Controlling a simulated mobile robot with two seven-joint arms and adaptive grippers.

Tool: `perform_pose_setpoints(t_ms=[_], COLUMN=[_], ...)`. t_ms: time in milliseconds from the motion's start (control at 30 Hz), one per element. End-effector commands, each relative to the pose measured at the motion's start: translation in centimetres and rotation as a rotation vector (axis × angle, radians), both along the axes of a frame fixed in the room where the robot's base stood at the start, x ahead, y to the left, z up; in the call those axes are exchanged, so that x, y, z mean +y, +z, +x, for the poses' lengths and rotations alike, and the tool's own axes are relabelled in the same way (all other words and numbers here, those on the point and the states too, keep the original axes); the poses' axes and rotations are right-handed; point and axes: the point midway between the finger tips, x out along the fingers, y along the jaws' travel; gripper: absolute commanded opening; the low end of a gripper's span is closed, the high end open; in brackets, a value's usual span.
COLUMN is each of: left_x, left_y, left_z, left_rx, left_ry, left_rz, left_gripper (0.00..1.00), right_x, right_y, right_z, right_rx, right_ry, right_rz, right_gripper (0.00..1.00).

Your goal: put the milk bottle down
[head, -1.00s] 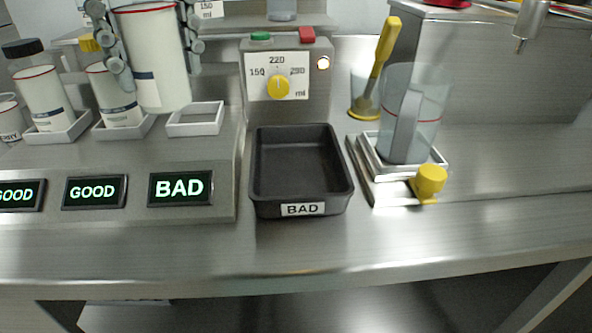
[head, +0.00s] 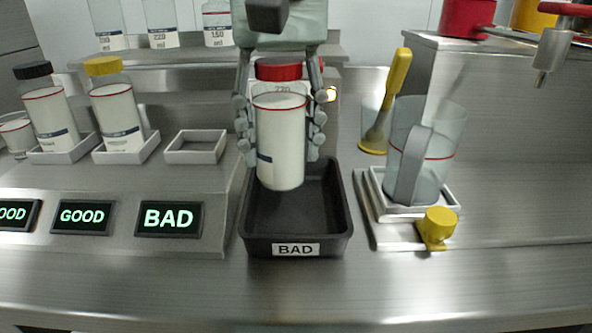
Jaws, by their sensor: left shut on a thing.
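The milk bottle (head: 281,150) has a red cap, a red line near its top and a blue label. My left gripper (head: 280,125) comes from above with its fingers around the bottle's sides and is shut on it. The bottle is upright over the black tray marked BAD (head: 296,249). Its base shows inside the tray's outline, and I cannot tell if it touches the tray floor. My right gripper is not in view.
An empty white holder (head: 196,147) stands left of the tray, behind the BAD display (head: 168,218). A black-capped bottle (head: 50,118) and a yellow-capped bottle (head: 117,115) stand in holders. A clear jug (head: 432,150) stands on a stand at right, with a yellow knob (head: 437,228).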

Motion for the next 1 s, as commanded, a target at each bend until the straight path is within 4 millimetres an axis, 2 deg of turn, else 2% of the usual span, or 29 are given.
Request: perform_pose_setpoints(t_ms=[167, 267, 533, 967, 1000], left_x=[-1.6, -1.7, -1.7, -1.7, -1.7], left_y=[-0.9, -1.5, -4.9, -5.4, -5.4], left_z=[0.5, 0.5, 0.5, 0.6, 0.5], left_rx=[-0.002, -0.001, -0.002, -0.002, -0.002], left_ry=[0.002, 0.002, 0.004, 0.004, 0.004], left_rz=[0.0, -0.001, -0.002, -0.003, -0.003], left_gripper=[0.1, 0.1, 0.1, 0.1, 0.49], right_x=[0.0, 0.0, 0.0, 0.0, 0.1], right_y=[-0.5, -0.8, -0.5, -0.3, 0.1], right_z=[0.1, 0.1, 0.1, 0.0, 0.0], right_rx=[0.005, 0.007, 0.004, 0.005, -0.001], right_ry=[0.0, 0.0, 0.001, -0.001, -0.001], right_rz=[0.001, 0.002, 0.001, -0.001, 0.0], right_gripper=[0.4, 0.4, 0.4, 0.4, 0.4])
